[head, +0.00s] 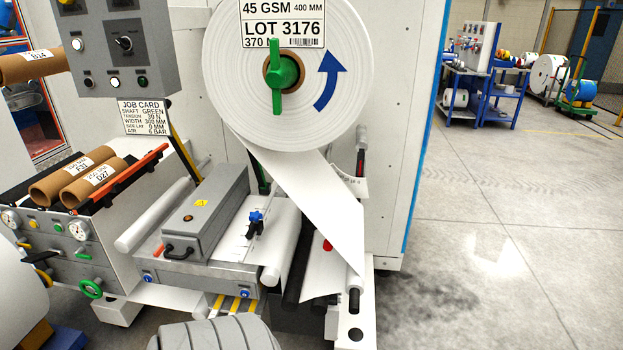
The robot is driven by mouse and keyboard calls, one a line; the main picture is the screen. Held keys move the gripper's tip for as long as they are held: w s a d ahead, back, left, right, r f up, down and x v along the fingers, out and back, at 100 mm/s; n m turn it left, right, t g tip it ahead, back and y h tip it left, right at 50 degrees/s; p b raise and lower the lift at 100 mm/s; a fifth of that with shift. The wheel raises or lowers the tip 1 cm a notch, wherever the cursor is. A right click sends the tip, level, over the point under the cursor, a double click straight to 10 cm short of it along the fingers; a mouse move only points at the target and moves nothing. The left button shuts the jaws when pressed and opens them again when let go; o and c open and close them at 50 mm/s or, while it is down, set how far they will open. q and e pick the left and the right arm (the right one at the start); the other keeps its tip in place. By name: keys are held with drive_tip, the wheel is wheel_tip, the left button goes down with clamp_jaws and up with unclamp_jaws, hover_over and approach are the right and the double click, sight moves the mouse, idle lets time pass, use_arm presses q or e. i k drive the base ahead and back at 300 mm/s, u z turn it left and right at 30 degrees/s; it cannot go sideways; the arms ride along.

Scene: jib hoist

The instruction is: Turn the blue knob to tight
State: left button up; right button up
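A small blue knob (256,217) sits on top of a black clamp or bracket (254,230). It stands above the white web (262,240) on the machine's flat bed, right of the long grey box (203,212). The knob is small in the picture, and I cannot read any tight or loose mark on it. Two small blue round fittings, one at the left (148,278) and one at the right (250,294), sit on the bed's front edge. Neither of my grippers is in view.
A large white roll (235,85) with a green handle (283,84) hangs above, its web running down to the right. A job card (146,117) hangs below the control box (118,45). Cardboard cores (62,185) lie at left. The floor (500,230) at right is clear.

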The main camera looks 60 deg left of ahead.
sight(254, 217)
drive_tip(key=u, duration=0.2)
drive_tip(key=i, duration=1.15)
drive_tip(key=u, duration=1.45)
drive_tip(key=i, duration=0.7)
drive_tip(key=u, duration=0.75)
